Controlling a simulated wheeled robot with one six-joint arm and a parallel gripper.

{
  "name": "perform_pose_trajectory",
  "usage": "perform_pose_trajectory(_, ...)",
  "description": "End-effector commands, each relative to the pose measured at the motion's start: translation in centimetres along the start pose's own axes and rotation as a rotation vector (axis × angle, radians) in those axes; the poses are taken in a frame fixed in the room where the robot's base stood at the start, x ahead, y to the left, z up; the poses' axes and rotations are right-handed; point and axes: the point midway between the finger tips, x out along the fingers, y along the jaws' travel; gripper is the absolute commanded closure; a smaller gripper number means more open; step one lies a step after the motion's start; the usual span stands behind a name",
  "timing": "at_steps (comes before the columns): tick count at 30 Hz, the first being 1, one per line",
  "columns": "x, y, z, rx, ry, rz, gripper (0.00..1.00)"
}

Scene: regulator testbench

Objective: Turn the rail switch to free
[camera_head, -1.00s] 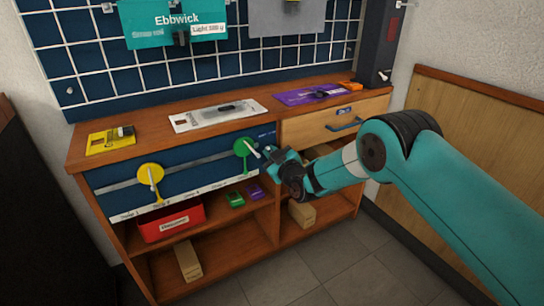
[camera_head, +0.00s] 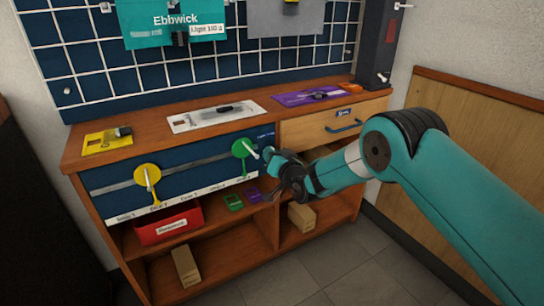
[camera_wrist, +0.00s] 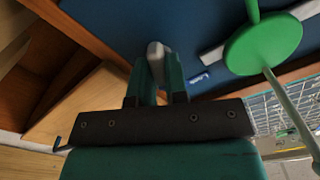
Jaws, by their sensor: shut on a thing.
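My gripper (camera_head: 270,157) is at the right end of the blue panel (camera_head: 205,174). In the wrist view its two teal fingers (camera_wrist: 157,72) are closed around a pale grey-white lever, which I take as the rail switch (camera_wrist: 155,48). The lever's rounded end shows between and beyond the fingertips; the rest of it is hidden. In the head view my gripper mostly covers the switch. A small mark or label (camera_wrist: 198,78) lies on the panel beside it, too small to read.
A green disc with a white handle (camera_head: 244,148) is close left of my gripper. A yellow disc (camera_head: 147,174) sits further left along the grey rail. A drawer (camera_head: 318,127) is at upper right. Below are open shelves with a red bin (camera_head: 160,231). Free floor lies in front.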

Motion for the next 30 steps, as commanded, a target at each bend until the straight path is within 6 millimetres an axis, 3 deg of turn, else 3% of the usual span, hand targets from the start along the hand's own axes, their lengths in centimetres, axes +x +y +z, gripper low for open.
perform_pose_trajectory(13, -0.02, 0.32, -0.1, 0.268, 0.002, 0.003, 1.0)
perform_pose_trajectory(30, -0.02, 0.39, -0.12, 0.326, 0.003, 0.004, 1.0)
